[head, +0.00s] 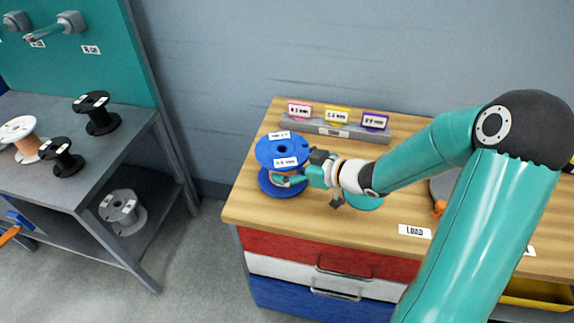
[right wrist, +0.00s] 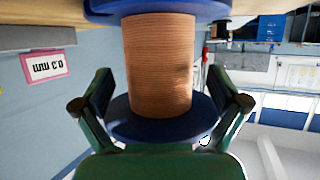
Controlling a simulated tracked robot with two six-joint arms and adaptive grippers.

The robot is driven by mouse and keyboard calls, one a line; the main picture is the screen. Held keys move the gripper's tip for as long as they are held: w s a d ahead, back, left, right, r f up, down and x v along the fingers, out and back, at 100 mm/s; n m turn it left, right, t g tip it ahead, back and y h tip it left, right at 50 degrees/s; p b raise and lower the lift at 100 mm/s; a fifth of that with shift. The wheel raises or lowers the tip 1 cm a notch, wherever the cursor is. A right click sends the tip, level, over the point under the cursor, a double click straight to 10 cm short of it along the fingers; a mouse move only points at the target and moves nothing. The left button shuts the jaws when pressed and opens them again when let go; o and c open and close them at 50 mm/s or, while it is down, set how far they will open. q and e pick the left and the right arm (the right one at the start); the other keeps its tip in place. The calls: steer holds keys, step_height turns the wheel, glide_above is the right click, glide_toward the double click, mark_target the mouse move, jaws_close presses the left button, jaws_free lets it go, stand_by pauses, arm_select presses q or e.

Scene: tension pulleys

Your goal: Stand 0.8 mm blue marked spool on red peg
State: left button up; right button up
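A blue spool (head: 282,150) wound with copper-coloured wire stands upright on the wooden bench top, near its left end. White labels are on its upper flange; one seems to read 0.8 mm. My right gripper (head: 296,178) reaches it from the right, between its two flanges. In the right wrist view the copper winding (right wrist: 160,65) lies between the fingers of my right gripper (right wrist: 160,85), with a visible gap on each side. My left gripper is not in view. I cannot make out a red peg.
A grey rack (head: 335,131) with pink, yellow and purple tags stands behind the spool. A grey shelf unit (head: 100,165) at left holds black, white and grey spools, under a teal panel (head: 85,70) with pegs.

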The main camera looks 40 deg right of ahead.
steer(key=shift+s, duration=0.1)
steer(key=v, duration=1.1)
steer(key=shift+s+r, duration=0.2)
steer(key=shift+s, duration=0.15)
steer(key=shift+d, duration=0.1)
